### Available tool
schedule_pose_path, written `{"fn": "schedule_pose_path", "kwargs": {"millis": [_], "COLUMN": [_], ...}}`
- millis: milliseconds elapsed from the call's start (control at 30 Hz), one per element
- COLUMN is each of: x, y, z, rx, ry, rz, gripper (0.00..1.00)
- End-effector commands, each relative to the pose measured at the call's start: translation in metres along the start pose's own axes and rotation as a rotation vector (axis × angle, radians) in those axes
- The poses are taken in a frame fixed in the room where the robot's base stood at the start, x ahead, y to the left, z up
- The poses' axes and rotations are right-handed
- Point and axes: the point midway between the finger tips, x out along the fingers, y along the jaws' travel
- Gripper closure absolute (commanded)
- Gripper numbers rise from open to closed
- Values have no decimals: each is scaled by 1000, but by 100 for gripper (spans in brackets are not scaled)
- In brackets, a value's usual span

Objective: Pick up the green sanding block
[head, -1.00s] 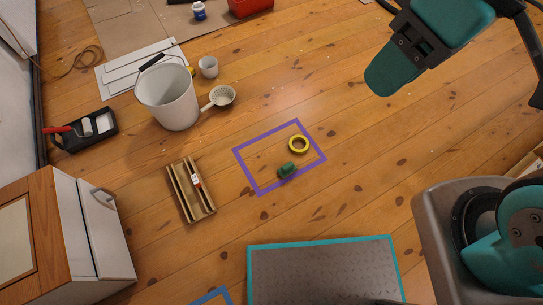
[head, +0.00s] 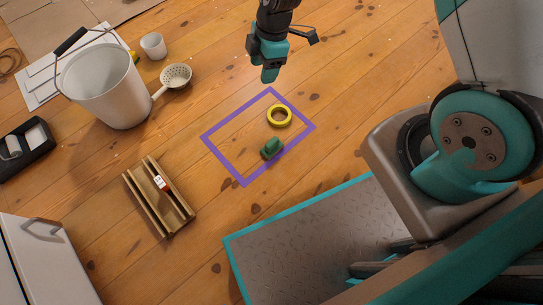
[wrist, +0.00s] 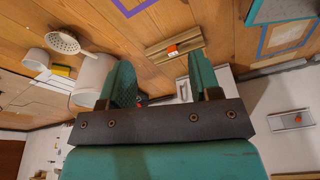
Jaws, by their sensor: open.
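The green sanding block (head: 271,148) lies on the wooden floor inside the purple tape rectangle (head: 223,160), near its right lower edge. A yellow tape ring (head: 279,116) lies just above it in the head view, apart from it. My gripper (head: 269,76) is in the air above the floor, up the picture from the rectangle, and holds nothing. In the wrist view my gripper (wrist: 158,82) shows its two teal fingers spread apart. The block is not seen in the wrist view; part of the purple tape shows at its top (wrist: 290,30).
A wooden tray (head: 158,198) with a small red and white item lies left of the rectangle. A white bucket (head: 105,85), a strainer ladle (head: 175,77) and a white cup (head: 153,45) stand at upper left. Bare floor surrounds the rectangle.

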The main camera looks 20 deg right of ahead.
Motion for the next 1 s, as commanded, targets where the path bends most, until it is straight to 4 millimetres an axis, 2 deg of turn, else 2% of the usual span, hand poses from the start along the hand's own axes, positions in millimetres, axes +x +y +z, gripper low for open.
{"fn": "schedule_pose_path", "kwargs": {"millis": [33,100,200,233,300,400,567,800,1000], "x": [61,110,162,173,192,209,240,296,323], "y": [2,3,1,0,-2,-5,-6,-8,-9], "z": [21,41,63,68,77,84,88,92,94], "rx": [-65,-164,-277,-304,-352,-390,-399,-399,-397], "ry": [-16,-36,-58,-63,-71,-78,-79,-78,-78], "rz": [-17,-24,-35,-38,-43,-48,-49,-50,-48], "gripper": [43,43,43,43,43,43,43,43,43]}}
